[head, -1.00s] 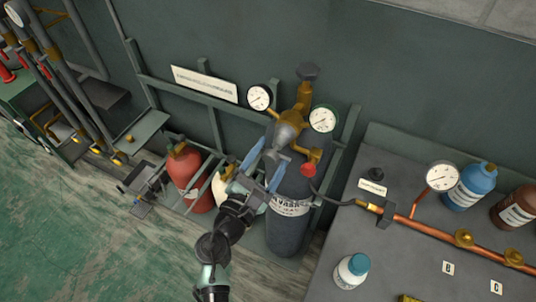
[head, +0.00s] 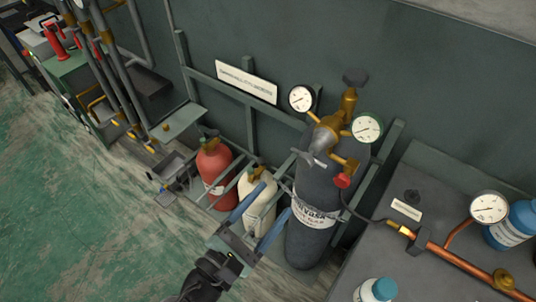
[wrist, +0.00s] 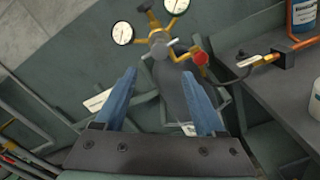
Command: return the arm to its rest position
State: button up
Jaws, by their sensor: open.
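My gripper (head: 259,217) is open and empty, with two blue fingers spread apart, in front of the gas cylinder rack in the head view. In the wrist view the fingers (wrist: 162,100) point toward the large dark grey cylinder (wrist: 173,88), with a visible gap between them. The dark grey cylinder (head: 316,235) stands upright in the rack, with a brass regulator (head: 340,125), two round gauges and a red knob (head: 342,181). My gripper is apart from the regulator. My arm comes up from the lower edge of the head view.
A red cylinder (head: 213,165) and a cream cylinder (head: 262,216) stand left of the grey one. At right, a grey bench (head: 425,175) carries a copper pipe (head: 455,259), a gauge (head: 489,207) and bottles. Pipes and a green cart are at far left. Green floor (head: 90,220) is open.

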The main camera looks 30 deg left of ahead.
dwell(0.4)
jog(key=w+d+r+m+t+h, duration=0.1)
jog(key=w+d+r+m, duration=0.25)
jog(key=r+m, duration=0.4)
jog(key=w+d+r+m+t, duration=0.1)
jog(key=w+d+r+m, duration=0.3)
jog(key=r, duration=0.6)
jog(key=w+d+r+m+t+h, duration=0.1)
jog(key=w+d+r+m, duration=0.3)
jog(key=r+m, duration=0.45)
jog(key=s+d+r+m+t+y, duration=0.1)
jog(key=s+r+m+t, duration=0.1)
jog(key=r, duration=0.6)
jog(key=s+d+r+m+t, duration=0.2)
jog(key=s+r+m, duration=0.2)
jog(key=r, duration=0.4)
jog(key=s+d+r+m+t+y, duration=0.1)
jog(key=s+d+r+m+t, duration=0.1)
jog(key=r, duration=0.7)
jog(key=shift+s+d+m+y, duration=0.15)
jog(key=shift+s+m+y, duration=0.15)
jog(key=shift+s+m, duration=0.3)
